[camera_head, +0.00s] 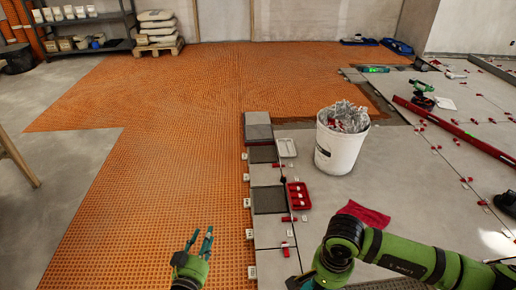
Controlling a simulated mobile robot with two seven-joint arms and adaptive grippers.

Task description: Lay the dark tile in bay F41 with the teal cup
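My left gripper (200,241) is at the lower middle, above the orange mat, with its two fingers apart and nothing between them. My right arm comes in from the lower right; its gripper is mostly cut off at the bottom edge. Two dark grey squares, one far (263,154) and one near (269,200), lie in the tile strip; I cannot tell whether each is a tile or an open bay. White labels (249,233) line the strip's left edge, too small to read. A green-teal device (422,90), possibly the teal cup, stands on the tiled floor at the right.
A white bucket (338,152) of clips, a red tray (299,196), a white tray (287,148) and a red cloth (364,214) stand or lie right of the strip. A long red level (455,130) crosses the right floor. The orange mat (150,200) is clear at left.

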